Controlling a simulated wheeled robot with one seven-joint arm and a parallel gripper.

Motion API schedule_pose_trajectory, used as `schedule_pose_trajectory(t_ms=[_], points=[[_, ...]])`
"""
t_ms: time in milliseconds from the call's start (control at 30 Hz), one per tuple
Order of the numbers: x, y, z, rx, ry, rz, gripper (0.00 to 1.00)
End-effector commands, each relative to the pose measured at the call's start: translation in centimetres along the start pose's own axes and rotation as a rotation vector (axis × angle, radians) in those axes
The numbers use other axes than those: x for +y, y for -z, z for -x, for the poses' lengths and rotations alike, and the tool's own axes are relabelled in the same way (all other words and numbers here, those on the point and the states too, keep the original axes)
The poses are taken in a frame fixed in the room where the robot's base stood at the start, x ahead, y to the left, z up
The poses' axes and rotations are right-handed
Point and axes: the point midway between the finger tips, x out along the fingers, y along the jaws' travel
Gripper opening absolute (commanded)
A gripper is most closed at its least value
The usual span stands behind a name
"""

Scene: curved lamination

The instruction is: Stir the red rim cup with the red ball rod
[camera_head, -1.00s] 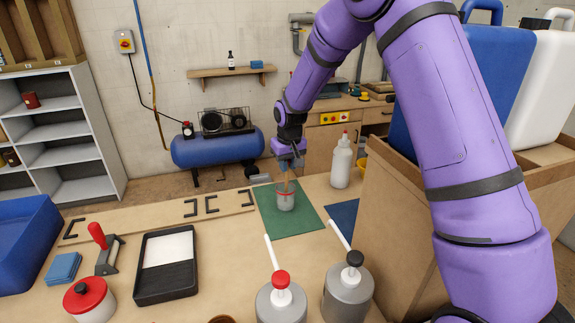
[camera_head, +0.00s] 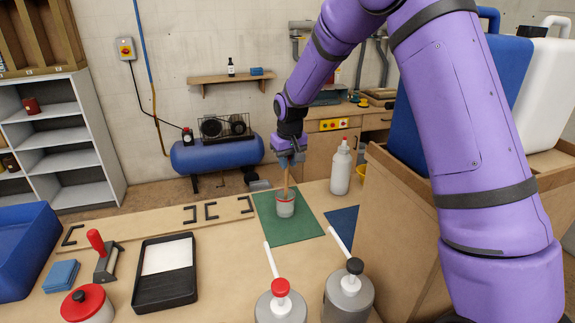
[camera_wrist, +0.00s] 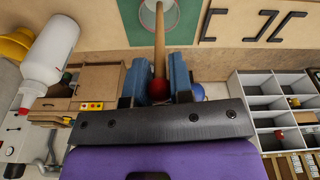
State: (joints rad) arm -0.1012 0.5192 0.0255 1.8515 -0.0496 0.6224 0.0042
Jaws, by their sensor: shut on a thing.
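The red rim cup (camera_head: 285,207) is a small clear or grey cup with a red rim, standing upright on the green mat (camera_head: 303,231). The red ball rod (camera_head: 286,184) is a wooden stick held nearly upright over it. Its lower end reaches into the cup's mouth; how deep is hidden. My gripper (camera_head: 288,161) is above the cup, shut on the rod's upper end. In the wrist view, the red ball (camera_wrist: 159,90) sits between the blue fingers of my gripper (camera_wrist: 166,76), and the shaft runs to the cup (camera_wrist: 158,14).
A white bottle (camera_head: 341,169) stands right of the mat. A blue mat (camera_head: 343,223) and a cardboard box (camera_head: 415,235) are further right. Two pump bottles, one red-topped (camera_head: 281,300) and one black-topped (camera_head: 348,295), stand in front. A black tray (camera_head: 166,290) lies left.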

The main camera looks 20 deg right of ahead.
Motion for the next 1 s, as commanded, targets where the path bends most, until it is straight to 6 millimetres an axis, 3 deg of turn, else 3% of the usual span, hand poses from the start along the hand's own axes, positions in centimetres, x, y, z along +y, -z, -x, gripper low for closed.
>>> schedule_pose_trajectory(t_ms=[1000], points=[[0.0,0.0,5.2,0.001,0.000,0.000,0.00]])
